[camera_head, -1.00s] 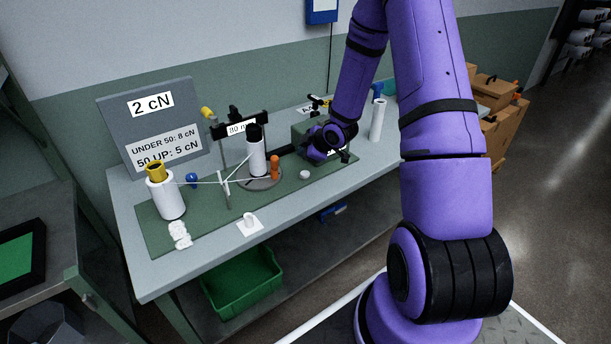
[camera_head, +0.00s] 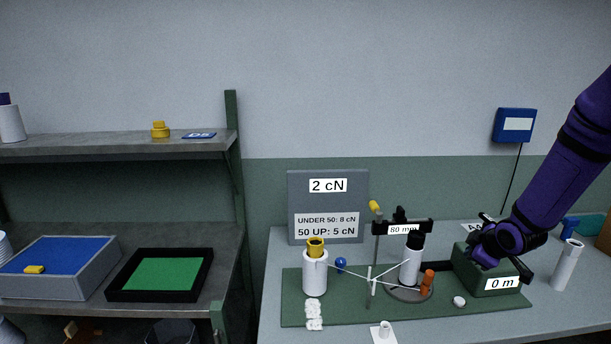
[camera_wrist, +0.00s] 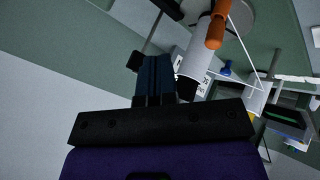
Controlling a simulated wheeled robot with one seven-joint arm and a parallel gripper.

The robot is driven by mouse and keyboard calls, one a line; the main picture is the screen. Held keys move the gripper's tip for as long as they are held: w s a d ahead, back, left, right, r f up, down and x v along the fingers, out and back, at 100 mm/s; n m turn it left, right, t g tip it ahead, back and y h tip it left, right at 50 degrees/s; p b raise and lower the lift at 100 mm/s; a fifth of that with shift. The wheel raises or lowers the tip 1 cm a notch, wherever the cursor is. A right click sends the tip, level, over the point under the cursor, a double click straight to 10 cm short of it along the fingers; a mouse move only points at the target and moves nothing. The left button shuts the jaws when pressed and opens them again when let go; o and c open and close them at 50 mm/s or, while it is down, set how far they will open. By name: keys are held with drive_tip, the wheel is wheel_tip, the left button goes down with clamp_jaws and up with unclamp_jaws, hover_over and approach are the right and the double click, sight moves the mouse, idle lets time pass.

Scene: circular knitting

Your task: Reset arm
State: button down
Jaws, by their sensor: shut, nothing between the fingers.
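My gripper (camera_wrist: 154,78) is shut and empty; its dark fingers lie together in the wrist view. In the head view my gripper (camera_head: 482,238) is at the end of my purple arm, by the green box labelled 0 m (camera_head: 490,277). I cannot tell whether it touches the box. Left of it, a white cone with a black top (camera_head: 411,260) stands on a round grey base beside an orange peg (camera_head: 427,283). The orange peg (camera_wrist: 216,30) and white cone (camera_wrist: 196,56) also show near the fingers in the wrist view.
A yellow-topped white cone (camera_head: 315,272) stands on the green mat (camera_head: 345,312), with white thread running right from it. A sign board (camera_head: 328,207) stands behind. A white spool (camera_head: 567,265) stands right. Shelves at left hold a green-lined tray (camera_head: 160,274) and blue-lined bin (camera_head: 62,262).

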drive_tip(key=s+a+r+m+g+h, duration=0.1)
drive_tip(key=s+a+r+m, duration=0.2)
drive_tip(key=s+r, duration=0.45)
drive_tip(key=s+a+r+m+h, duration=0.1)
drive_tip(key=s+a+r+m, duration=0.2)
drive_tip(key=r, duration=0.8)
drive_tip(key=s+a+r+m, duration=0.1)
drive_tip(key=s+a+r, duration=0.1)
drive_tip(key=s, duration=0.5)
drive_tip(key=s+a+r+m+g+y, duration=0.1)
drive_tip(key=s+a+r, duration=0.2)
drive_tip(key=s, duration=0.5)
drive_tip(key=s+a+r+m+g, duration=0.1)
drive_tip(key=s+a+r+m, duration=0.1)
drive_tip(key=s, duration=0.5)
drive_tip(key=shift+s+a+r+y, duration=0.3)
drive_tip(key=shift+a+r+y, duration=0.15)
drive_tip(key=shift+a, duration=0.15)
